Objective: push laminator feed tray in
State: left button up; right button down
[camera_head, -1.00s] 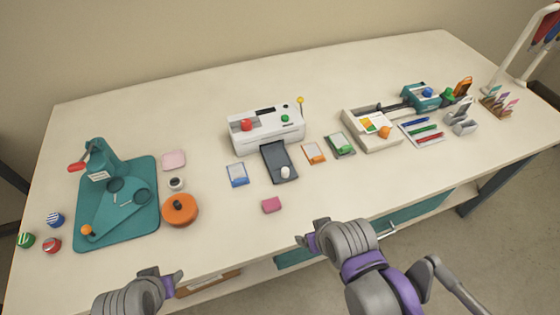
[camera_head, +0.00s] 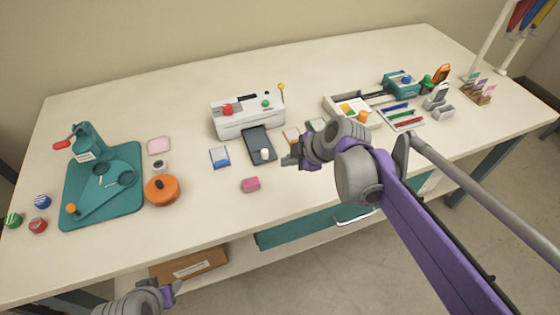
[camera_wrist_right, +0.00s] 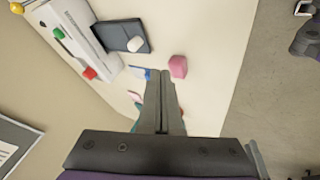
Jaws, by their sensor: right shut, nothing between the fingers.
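The white laminator (camera_head: 246,115) stands in the middle of the table, with a red and a green button on top. Its dark grey feed tray (camera_head: 257,141) sticks out from the front, with a white knob (camera_head: 265,155) near its outer end. The tray also shows in the right wrist view (camera_wrist_right: 120,33), with the knob (camera_wrist_right: 135,44). My right gripper (camera_head: 288,161) is over the table just right of the tray's outer end, apart from it in the wrist view. Its fingers (camera_wrist_right: 165,78) are together and empty. My left gripper (camera_head: 172,291) is low at the front edge; its fingers are too small to judge.
A pink block (camera_head: 250,185) lies in front of the tray. The back of the table is clear.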

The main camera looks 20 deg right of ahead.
jog(key=b+x, duration=0.1)
jog(key=x, duration=0.7)
jog(key=shift+w+a+f, duration=0.1)
jog(key=shift+w+f, duration=0.15)
jog(key=w, duration=0.3)
jog(key=shift+w+f, duration=0.15)
jog(key=shift+f, duration=0.15)
jog(key=shift+w, duration=0.55)
send_near(254, 143)
jog(key=x, duration=0.4)
jog(key=shift+s+f+p, duration=0.15)
jog(key=shift+f+p, duration=0.05)
jog(key=shift+p, duration=0.2)
jog(key=shift+r, duration=0.1)
